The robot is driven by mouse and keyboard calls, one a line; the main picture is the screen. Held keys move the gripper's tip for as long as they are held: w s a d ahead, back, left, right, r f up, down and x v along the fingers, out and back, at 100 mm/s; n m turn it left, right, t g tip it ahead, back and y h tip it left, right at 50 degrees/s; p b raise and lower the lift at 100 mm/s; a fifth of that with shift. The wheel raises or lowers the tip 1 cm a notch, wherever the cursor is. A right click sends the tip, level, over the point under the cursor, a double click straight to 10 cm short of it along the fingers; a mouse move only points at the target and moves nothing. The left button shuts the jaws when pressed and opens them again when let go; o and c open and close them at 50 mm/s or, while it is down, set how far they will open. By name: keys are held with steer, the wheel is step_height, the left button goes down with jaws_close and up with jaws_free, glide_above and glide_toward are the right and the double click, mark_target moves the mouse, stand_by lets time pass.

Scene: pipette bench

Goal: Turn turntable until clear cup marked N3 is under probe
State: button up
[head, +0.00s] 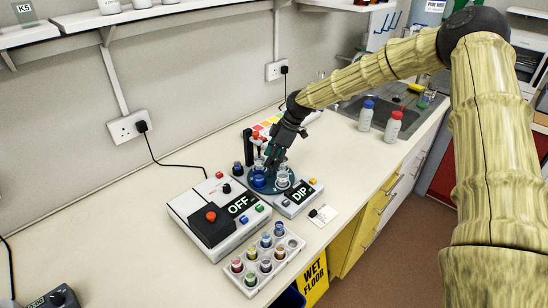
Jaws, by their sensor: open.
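The teal turntable (272,189) sits on the bench behind the box with the "DIP" display (298,195). Several cups stand on it, among them a blue cup (259,181) and a clear cup (282,180) at the front. No N3 mark is readable on any cup at this size. A black upright post (248,148) stands at the turntable's back left; I cannot tell the probe's tip or which cup is under it. My gripper (271,162) is open, pointing down over the turntable and hiding part of its back. Whether it touches a cup or the turntable is unclear.
A grey box reading "OFF" (240,206) with a red button stands left of the turntable. A rack of colored vials (265,264) is in front. A white card (322,215) lies near the bench edge. Blue-capped (366,117) and red-capped (393,128) bottles stand right, by the sink.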

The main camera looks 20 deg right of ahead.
steer(key=v, duration=1.2)
steer(key=shift+d, duration=0.1)
